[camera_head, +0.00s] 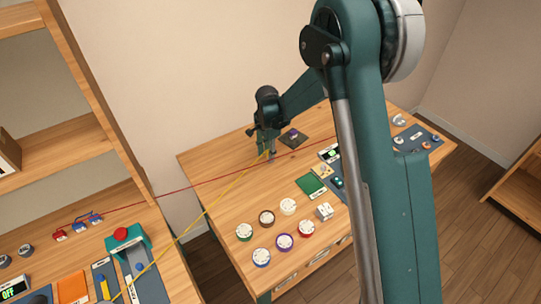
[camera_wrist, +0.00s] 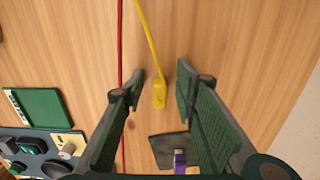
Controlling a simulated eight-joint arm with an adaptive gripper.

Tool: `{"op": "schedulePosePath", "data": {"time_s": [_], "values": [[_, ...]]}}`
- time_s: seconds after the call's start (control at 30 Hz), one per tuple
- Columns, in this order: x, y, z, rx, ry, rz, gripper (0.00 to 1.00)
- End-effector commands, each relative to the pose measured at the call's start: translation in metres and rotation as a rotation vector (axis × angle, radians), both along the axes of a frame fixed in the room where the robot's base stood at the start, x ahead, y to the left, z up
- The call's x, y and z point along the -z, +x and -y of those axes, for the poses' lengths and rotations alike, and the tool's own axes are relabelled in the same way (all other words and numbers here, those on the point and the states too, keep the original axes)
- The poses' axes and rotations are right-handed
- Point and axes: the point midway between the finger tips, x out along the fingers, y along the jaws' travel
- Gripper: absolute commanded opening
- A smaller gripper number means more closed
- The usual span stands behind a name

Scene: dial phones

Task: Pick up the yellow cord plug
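The yellow cord plug (camera_wrist: 160,93) is a small yellow block at the end of a yellow cord (camera_wrist: 149,35). In the wrist view it lies between the two fingers of my gripper (camera_wrist: 160,83), with a gap visible on both sides. My gripper is open, and it shows over the far part of the wooden table in the head view (camera_head: 264,150). Whether the fingers are down at the plug's height is hard to tell. In the head view the plug itself is mostly hidden by the gripper; the yellow cord (camera_head: 215,203) runs from there to the lower left.
A red cord (camera_wrist: 120,40) runs just left of the plug. A dark pad (camera_wrist: 165,150) with a purple piece (camera_wrist: 180,160) lies close by. A green board (camera_wrist: 40,107) and a device panel (camera_wrist: 40,150) sit left.

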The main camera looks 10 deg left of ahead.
Motion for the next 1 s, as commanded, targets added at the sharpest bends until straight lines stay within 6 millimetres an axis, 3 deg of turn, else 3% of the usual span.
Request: {"op": "schedulePosePath", "data": {"time_s": [0.17, 0.4, 0.77, 1.0], "values": [[0.0, 0.0, 0.0, 0.0, 0.0, 0.0, 0.29], [0.0, 0.0, 0.0, 0.0, 0.0, 0.0, 0.0], [-0.002, 0.0, 0.0, 0.0, 0.0, 0.0, 0.0], [-0.019, 0.0, 0.0, 0.0, 0.0, 0.0, 0.0]]}}
